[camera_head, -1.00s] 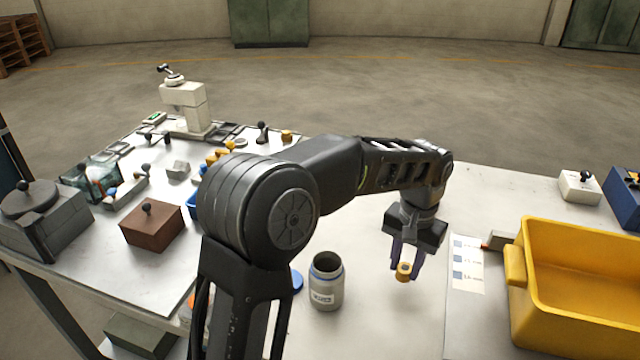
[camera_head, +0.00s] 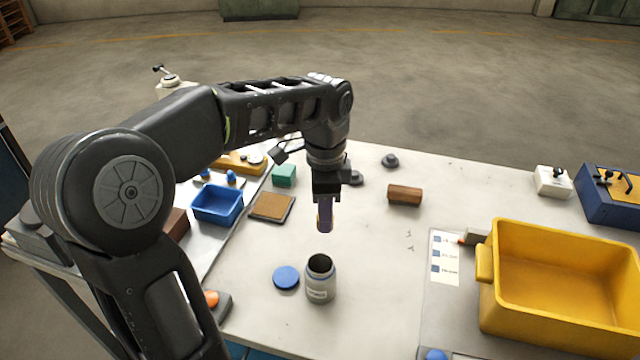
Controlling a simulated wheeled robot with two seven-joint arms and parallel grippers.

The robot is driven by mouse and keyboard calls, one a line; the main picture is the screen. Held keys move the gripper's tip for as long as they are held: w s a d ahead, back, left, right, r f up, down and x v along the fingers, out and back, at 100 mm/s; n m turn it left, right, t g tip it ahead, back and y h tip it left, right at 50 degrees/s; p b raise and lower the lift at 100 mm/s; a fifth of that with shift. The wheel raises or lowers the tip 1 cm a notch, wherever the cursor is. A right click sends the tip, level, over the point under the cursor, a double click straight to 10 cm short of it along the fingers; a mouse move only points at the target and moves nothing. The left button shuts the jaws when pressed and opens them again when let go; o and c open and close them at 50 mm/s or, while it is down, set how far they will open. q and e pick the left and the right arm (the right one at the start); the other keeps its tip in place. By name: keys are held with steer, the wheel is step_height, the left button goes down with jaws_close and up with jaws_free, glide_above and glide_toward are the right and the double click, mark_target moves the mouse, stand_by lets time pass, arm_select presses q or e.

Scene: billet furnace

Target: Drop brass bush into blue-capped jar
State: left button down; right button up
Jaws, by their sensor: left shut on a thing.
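The jar (camera_head: 320,284) stands upright and open on the table, with a white label on its front. Its blue cap (camera_head: 286,277) lies flat on the table just left of it. My left gripper (camera_head: 325,222) points down above and behind the jar's mouth, apart from it. It is shut on the brass bush, of which only a thin orange-brown edge (camera_head: 318,222) shows beside the purple fingers. The rest of the bush is hidden by the fingers. My right gripper is not in view.
A large yellow bin (camera_head: 560,290) stands at the right, next to a printed sheet (camera_head: 445,258). The table between jar and sheet is clear.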

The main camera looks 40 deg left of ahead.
arm_select(q)
steer(key=shift+s+a+r+m, duration=0.25)
steer(key=shift+s+r+m, duration=0.05)
steer(key=shift+r, duration=0.25)
steer(key=shift+f, duration=0.1)
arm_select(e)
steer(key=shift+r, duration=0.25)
arm_select(q)
steer(key=shift+f+b, duration=2.25)
steer(key=shift+f, duration=0.8)
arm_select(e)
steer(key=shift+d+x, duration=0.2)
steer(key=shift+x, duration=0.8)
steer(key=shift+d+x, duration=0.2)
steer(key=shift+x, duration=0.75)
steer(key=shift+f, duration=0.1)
